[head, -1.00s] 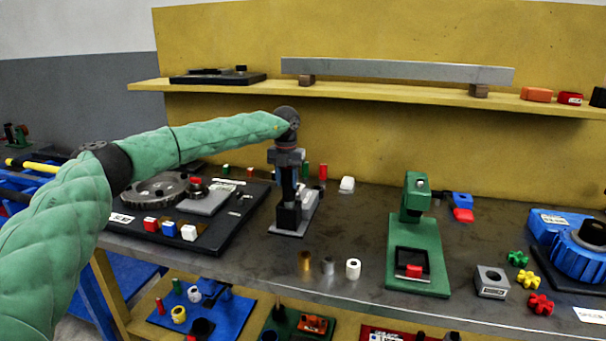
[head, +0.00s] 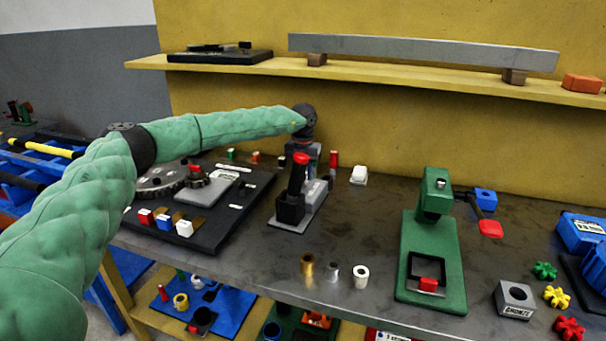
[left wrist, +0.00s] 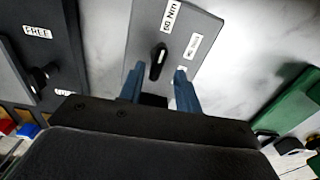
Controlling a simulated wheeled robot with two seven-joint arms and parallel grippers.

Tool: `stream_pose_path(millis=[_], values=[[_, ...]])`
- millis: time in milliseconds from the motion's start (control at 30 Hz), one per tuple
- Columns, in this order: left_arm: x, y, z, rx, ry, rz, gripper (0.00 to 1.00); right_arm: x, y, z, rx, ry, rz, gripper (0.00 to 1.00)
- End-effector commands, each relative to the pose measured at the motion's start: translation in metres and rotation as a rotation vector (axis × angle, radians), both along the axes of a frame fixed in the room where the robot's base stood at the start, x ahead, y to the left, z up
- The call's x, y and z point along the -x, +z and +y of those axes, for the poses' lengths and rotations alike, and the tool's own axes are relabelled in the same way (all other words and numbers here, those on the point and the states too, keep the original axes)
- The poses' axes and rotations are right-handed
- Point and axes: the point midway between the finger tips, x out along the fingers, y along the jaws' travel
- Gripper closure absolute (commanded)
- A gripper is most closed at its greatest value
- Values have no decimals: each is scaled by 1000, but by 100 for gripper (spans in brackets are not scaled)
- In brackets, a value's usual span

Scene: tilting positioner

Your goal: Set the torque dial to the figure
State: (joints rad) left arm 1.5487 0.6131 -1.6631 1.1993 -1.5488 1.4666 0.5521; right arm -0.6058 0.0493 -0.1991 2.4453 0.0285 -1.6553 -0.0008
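In the left wrist view a black dial knob (left wrist: 158,62) with a pale pointer mark sits on a grey plate (left wrist: 190,18). The plate carries a label (left wrist: 171,15) that appears to read 50 NM, seen upside down, and a second label too small to read. My left gripper (left wrist: 159,80) is open, its two blue fingers apart to either side just below the knob. I cannot tell whether they touch the plate. In the head view my left gripper (head: 314,152) is above the bench, partly behind a red-topped black lever (head: 298,175); the dial cannot be made out there. My right gripper is not in view.
Left of the lever is a black board (head: 240,205) with a gear and coloured blocks. A green press-like stand (head: 432,250) is to the right. Small cylinders (head: 333,272) stand on the front of the bench. A dark panel labelled FREE (left wrist: 35,55) is beside the plate.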

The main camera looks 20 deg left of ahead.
Motion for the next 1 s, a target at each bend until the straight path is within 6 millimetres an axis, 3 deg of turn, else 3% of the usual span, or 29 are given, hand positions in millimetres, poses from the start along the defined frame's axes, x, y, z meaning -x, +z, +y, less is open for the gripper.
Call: stream_pose_path(millis=[200,467,667,1000], values=[[0,-14,0,0,0,0,66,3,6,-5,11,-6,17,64],[0,-16,0,0,0,0,66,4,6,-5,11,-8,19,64],[0,-15,-1,0,-1,-1,100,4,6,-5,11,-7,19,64],[0,-15,-2,2,-5,0,100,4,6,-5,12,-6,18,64]])
